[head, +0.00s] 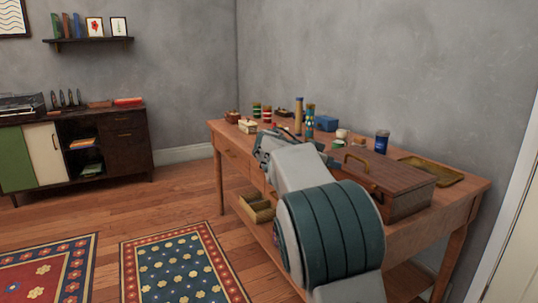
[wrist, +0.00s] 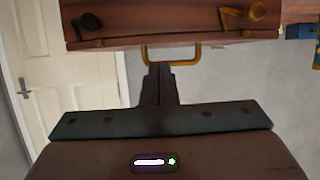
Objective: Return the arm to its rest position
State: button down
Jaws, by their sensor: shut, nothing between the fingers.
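My gripper (wrist: 160,68) is in the wrist view with its two dark fingers together and nothing between them. In that view the wooden box (wrist: 180,24) appears upside down beyond the fingers, with its brass handle (wrist: 146,54) partly behind the fingertips. I cannot tell how far apart the fingers and handle are. In the head view my arm (head: 325,235) reaches over the front of the workbench (head: 470,187). The fingertips cannot be made out there. The brown wooden box (head: 385,180) sits closed on the bench, right of my arm.
A dark cabinet (head: 125,150) is at the left wall. Floor between cabinet and bench is open, with patterned rugs (head: 178,265).

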jog(key=s+d+r+n+g+y+p, duration=0.1)
jog(key=s+r+n+y+p, duration=0.2)
jog(key=s+p, duration=0.45)
jog(key=s+r+n+g+y+p, duration=0.1)
jog(key=s+r+n+y+p, duration=0.25)
jog(key=s+p, duration=0.4)
jog(key=s+a+r+n+y+p, duration=0.3)
jog(key=s+p, duration=0.5)
jog(key=s, duration=0.3)
jog(key=s+a+r+n+y+p, duration=0.3)
jog(key=s+a+r+p, duration=0.1)
jog(key=s+p, duration=0.4)
jog(key=s+a, duration=0.1)
jog(key=s, duration=0.1)
jog(key=shift+s+a+g, duration=0.3)
jog(key=shift+s+g, duration=0.1)
jog(key=shift+r, duration=0.15)
